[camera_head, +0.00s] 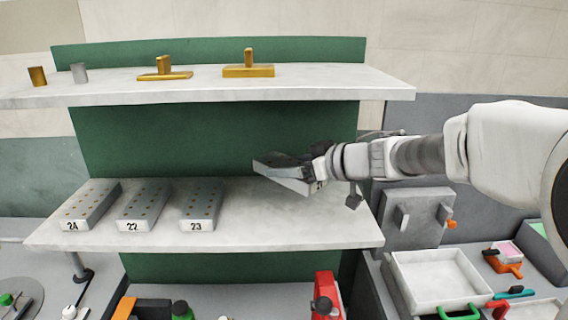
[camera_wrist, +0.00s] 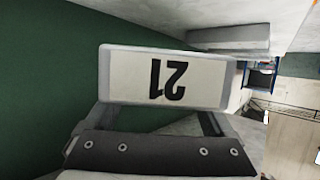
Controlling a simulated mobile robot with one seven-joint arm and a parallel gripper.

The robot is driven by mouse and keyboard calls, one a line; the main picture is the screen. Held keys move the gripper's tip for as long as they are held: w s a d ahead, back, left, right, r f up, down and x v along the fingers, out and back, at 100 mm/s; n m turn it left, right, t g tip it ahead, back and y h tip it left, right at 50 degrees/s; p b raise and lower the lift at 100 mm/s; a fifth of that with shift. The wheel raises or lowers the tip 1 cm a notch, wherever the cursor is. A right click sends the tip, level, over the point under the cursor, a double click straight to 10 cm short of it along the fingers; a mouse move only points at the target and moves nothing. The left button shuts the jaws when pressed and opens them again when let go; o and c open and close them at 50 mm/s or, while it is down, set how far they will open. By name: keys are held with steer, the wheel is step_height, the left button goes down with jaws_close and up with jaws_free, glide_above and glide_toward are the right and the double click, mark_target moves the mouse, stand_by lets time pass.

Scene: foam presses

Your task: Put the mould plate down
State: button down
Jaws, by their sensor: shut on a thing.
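The mould plate (camera_wrist: 165,76) is a grey block with a white face marked 21, upside down in the wrist view. In the head view the plate (camera_head: 285,178) is tilted above the right part of the white middle shelf (camera_head: 290,222). My gripper (camera_head: 318,170) is shut on its right end; the wrist view shows a finger on each side of the number face. Most of the fingertips is hidden in the head view. I cannot tell whether the plate touches the shelf.
Plates 24 (camera_head: 88,206), 22 (camera_head: 144,206) and 23 (camera_head: 201,204) stand in a row on the left of the middle shelf. The shelf is clear right of plate 23. An upper shelf (camera_head: 330,84) with brass pieces overhangs it. A green back panel (camera_head: 220,140) stands behind.

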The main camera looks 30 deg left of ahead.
mark_target(289, 207)
steer(key=shift+f+b, duration=3.25)
steer(key=shift+b, duration=1.4)
steer(key=shift+f, duration=0.35)
